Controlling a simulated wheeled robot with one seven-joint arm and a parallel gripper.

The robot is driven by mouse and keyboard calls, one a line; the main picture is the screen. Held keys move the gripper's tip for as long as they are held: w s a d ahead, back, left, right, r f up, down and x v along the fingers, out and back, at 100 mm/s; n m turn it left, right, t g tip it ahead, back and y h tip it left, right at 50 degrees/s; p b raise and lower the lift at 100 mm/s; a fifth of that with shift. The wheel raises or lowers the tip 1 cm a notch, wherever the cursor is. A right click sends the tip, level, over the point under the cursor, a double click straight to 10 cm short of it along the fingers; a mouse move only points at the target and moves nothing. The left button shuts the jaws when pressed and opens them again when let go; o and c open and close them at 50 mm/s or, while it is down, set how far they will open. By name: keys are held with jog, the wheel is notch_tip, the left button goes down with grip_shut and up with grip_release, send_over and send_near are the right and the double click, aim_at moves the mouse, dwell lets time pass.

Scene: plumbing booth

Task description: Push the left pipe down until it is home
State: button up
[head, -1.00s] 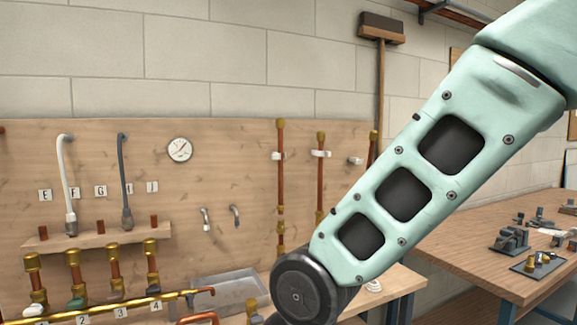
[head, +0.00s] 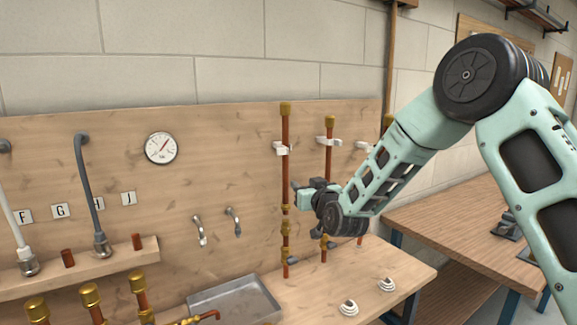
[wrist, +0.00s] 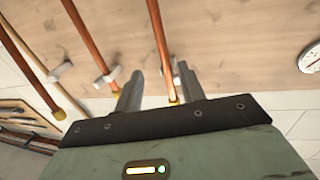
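The left pipe (head: 285,165) is a copper pipe with a brass cap, upright against the wooden board, in a white clip (head: 281,148). Below it is a brass fitting (head: 285,227) on a lower copper stub. Whether the pipe is fully seated there cannot be told. My gripper (head: 298,192) is just right of the pipe's lower part in the head view. In the wrist view my gripper (wrist: 155,92) has its two fingers apart, and the left pipe (wrist: 161,50) shows between them, its brass cap toward the palm. Contact cannot be judged.
A second capped pipe (head: 328,160) stands close to the right, with a third behind my arm. A gauge (head: 162,148) and two small taps are to the left. A metal tray (head: 235,300) and white ringed pieces (head: 348,308) are on the bench.

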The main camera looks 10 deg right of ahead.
aim_at(287, 169)
jog(key=w+p, duration=0.2)
jog(key=w, duration=0.2)
jog(key=w+a+p, duration=0.1)
jog(key=w+p, duration=0.1)
jog(key=w, duration=0.3)
jog(key=w+a+p, duration=0.1)
jog(key=w+p, duration=0.1)
jog(key=w, duration=0.3)
jog(key=shift+w+r, duration=0.1)
jog(key=shift+w, duration=0.8)
grip_shut()
